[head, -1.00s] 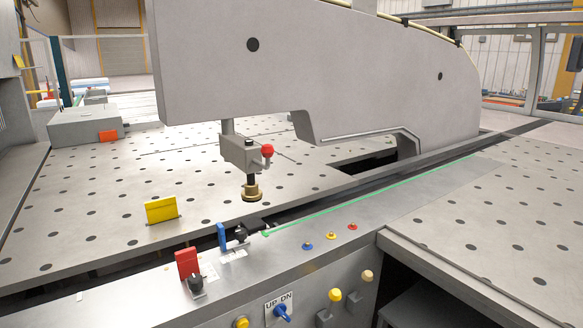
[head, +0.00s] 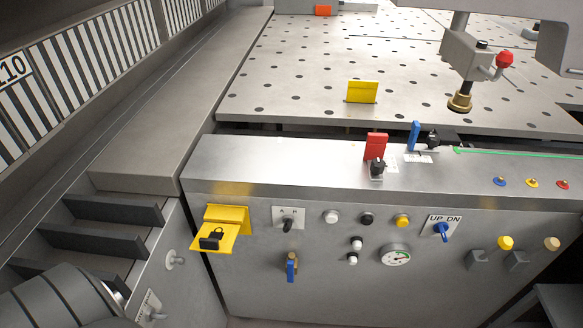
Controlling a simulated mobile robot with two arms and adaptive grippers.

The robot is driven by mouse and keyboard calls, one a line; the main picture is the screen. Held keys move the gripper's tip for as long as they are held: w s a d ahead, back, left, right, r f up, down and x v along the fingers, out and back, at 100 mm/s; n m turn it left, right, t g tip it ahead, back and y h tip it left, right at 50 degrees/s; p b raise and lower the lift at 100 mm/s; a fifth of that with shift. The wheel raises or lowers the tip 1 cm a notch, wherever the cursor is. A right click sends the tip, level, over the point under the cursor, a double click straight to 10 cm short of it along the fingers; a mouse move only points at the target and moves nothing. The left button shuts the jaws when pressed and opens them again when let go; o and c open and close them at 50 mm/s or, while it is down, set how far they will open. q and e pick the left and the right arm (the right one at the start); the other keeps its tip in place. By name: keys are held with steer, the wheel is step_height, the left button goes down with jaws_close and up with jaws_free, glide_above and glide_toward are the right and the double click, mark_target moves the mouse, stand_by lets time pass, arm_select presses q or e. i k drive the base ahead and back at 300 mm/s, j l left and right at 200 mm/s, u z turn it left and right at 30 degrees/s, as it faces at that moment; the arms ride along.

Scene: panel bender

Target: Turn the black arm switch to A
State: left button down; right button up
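A small black switch (head: 288,224) sits on the front face of the grey console, on a white label plate (head: 287,212). The plate has an A at its left and another letter, perhaps H, at its right. The switch handle looks nearly upright with a slight tilt; which letter it points to is too small to tell. Neither of my grippers is in view, and nothing covers the switch.
Left of the switch a yellow bracket (head: 228,220) with a black padlock-marked block juts out. A blue-handled valve (head: 291,266) is below. White, black and yellow buttons, a gauge (head: 396,256) and a blue UP/DN switch (head: 441,232) lie rightward.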

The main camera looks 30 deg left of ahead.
mark_target(288, 220)
steer(key=u, duration=1)
